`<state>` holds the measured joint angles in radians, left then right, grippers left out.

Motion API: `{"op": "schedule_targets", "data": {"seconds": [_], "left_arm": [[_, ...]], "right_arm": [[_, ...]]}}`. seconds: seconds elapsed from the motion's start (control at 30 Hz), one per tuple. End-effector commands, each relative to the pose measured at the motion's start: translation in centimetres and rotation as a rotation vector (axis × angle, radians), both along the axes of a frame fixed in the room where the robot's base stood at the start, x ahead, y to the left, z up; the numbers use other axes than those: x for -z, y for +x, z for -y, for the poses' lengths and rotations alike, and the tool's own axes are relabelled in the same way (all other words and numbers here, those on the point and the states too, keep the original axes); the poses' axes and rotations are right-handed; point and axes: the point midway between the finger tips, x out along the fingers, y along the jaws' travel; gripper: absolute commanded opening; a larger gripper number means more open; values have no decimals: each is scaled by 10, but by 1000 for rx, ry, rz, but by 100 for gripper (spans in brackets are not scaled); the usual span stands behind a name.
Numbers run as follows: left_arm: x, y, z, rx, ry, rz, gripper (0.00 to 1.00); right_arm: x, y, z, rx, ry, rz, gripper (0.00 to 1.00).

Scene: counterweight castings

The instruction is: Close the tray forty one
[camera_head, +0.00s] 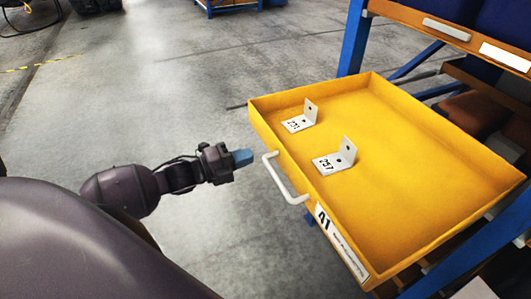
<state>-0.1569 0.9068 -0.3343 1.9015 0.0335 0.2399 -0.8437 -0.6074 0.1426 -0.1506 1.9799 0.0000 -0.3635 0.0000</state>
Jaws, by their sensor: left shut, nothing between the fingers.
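The yellow tray (430,185) marked 41 is pulled out of the blue rack on the right. A white bar handle (283,180) stands off its front face. Two white angle brackets lie inside: one marked 231 (298,123) and one marked 257 (332,163). My left gripper (243,157) is shut and empty, with bluish fingertips pointing right. In the picture it is just left of the handle, with a small gap between them. My right gripper is not in view.
Blue rack posts (354,40) flank the tray at the back and lower right. An orange shelf edge (450,32) with white labels is above its far side. Grey floor (180,85) is open to the left and behind.

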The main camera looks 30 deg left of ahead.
Motion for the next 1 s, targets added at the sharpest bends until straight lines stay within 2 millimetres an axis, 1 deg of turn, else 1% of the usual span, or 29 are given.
{"op": "schedule_targets", "data": {"seconds": [0.03,0.2,0.4,0.6,1.0], "left_arm": [[1,8,5,1,-1,4,0],[2,28,18,0,0,2,0],[1,44,29,0,-1,0,0],[0,50,33,-1,0,0,0],[0,50,34,0,-1,-1,0]], "right_arm": [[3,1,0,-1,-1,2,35],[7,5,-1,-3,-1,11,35],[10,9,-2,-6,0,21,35],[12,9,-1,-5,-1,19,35],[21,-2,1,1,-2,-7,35]]}}
